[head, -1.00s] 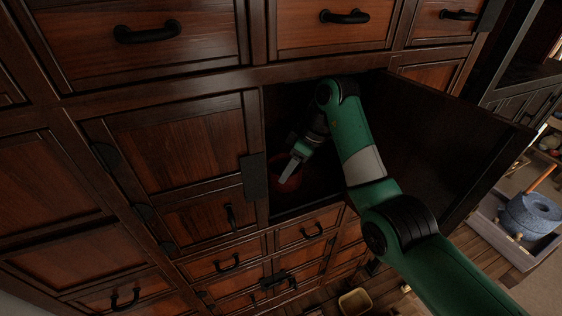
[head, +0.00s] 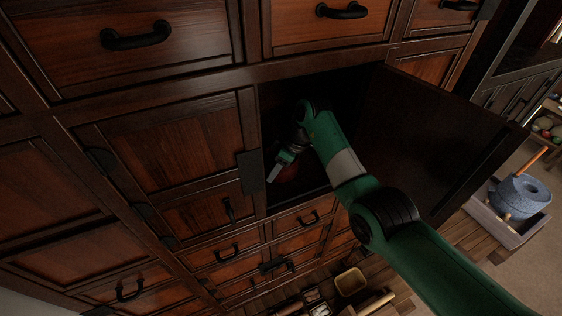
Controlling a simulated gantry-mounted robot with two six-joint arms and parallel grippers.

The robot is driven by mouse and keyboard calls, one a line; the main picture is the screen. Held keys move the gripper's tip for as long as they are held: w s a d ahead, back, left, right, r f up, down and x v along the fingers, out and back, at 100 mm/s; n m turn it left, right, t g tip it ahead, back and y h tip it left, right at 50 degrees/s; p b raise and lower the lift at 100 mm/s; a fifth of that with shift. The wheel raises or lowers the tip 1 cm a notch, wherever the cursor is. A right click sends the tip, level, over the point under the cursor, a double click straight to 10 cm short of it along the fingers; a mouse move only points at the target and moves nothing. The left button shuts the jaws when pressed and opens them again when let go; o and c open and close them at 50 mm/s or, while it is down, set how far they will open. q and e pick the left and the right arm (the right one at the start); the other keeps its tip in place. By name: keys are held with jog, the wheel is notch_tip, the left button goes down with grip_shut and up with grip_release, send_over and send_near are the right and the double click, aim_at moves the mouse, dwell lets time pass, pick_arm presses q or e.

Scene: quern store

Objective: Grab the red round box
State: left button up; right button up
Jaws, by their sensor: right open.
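The red round box (head: 289,175) sits inside the open, dark cupboard compartment, low and toward its left side. Only a dim red patch of it shows, partly hidden by my right gripper. My right gripper (head: 276,173) is inside the compartment opening, open, with its light finger in front of the box and near the left door frame. I cannot tell whether it touches the box. My left gripper is not in view.
The open cupboard door (head: 440,135) stands to the right of my right arm. Closed drawers with black handles surround the opening. A yellow tray (head: 351,282) lies on the floor below. A blue stone quern (head: 520,195) stands at the right.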

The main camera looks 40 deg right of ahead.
jog(key=shift+f, duration=0.15)
grip_shut()
jog(key=shift+w, duration=0.1)
dwell(1.2)
